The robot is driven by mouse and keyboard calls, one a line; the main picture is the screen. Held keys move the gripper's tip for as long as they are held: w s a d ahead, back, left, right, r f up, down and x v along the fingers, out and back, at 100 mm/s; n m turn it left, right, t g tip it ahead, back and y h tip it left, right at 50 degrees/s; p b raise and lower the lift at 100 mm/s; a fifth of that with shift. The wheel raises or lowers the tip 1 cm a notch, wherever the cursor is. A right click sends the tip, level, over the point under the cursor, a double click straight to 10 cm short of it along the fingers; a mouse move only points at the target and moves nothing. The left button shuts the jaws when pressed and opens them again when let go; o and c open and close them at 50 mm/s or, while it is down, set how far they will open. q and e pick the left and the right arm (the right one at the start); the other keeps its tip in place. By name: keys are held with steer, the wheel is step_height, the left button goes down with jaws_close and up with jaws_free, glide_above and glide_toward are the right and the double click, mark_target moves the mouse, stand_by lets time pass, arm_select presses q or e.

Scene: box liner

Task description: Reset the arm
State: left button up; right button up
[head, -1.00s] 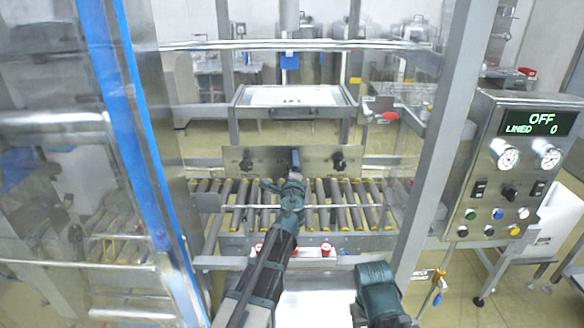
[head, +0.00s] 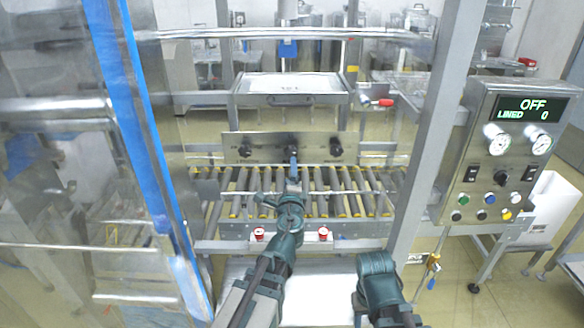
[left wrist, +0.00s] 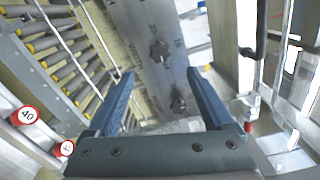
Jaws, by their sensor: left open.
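My left arm reaches forward from the bottom of the head view. Its gripper (head: 293,168) is over the roller conveyor (head: 345,195), in front of a metal plate (head: 265,147) with black knobs. In the left wrist view the two blue fingers (left wrist: 163,88) are wide apart with nothing between them. The plate with its knobs (left wrist: 160,50) lies beyond the fingers, and the yellow-ended rollers (left wrist: 75,70) are at the left. Part of my right arm (head: 380,283) shows at the bottom of the head view; its gripper is not seen.
A control panel (head: 515,150) reading OFF and LINED 0 stands at the right. Frame posts (head: 432,130) rise beside the conveyor, and a blue-edged clear guard (head: 135,130) is at the left. Red-and-white round dials (head: 323,233) sit on the conveyor's front.

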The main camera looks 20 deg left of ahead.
arm_select(q)
steer(key=shift+s+d, duration=0.15)
steer(key=shift+s, duration=0.3)
steer(key=s+d+f+n+g+y, duration=0.1)
steer(key=s+d+f+n+g, duration=0.1)
steer(key=s+f+n+g, duration=0.5)
steer(key=s+d+f+n+g, duration=0.25)
steer(key=s+f+n, duration=0.2)
steer(key=f, duration=0.35)
steer(key=s+d+f+n+g+h, duration=0.1)
steer(key=s+d+f+g+h, duration=0.1)
steer(key=s, duration=0.5)
steer(key=s+d+f+n+g+h, duration=0.1)
steer(key=s+d+f+g+h, duration=0.1)
steer(key=s+d+f+g, duration=0.3)
steer(key=s+d+g, duration=0.1)
steer(key=s+d, duration=0.1)
steer(key=d, duration=0.2)
steer(key=shift+s+h, duration=0.2)
steer(key=shift+h, duration=0.2)
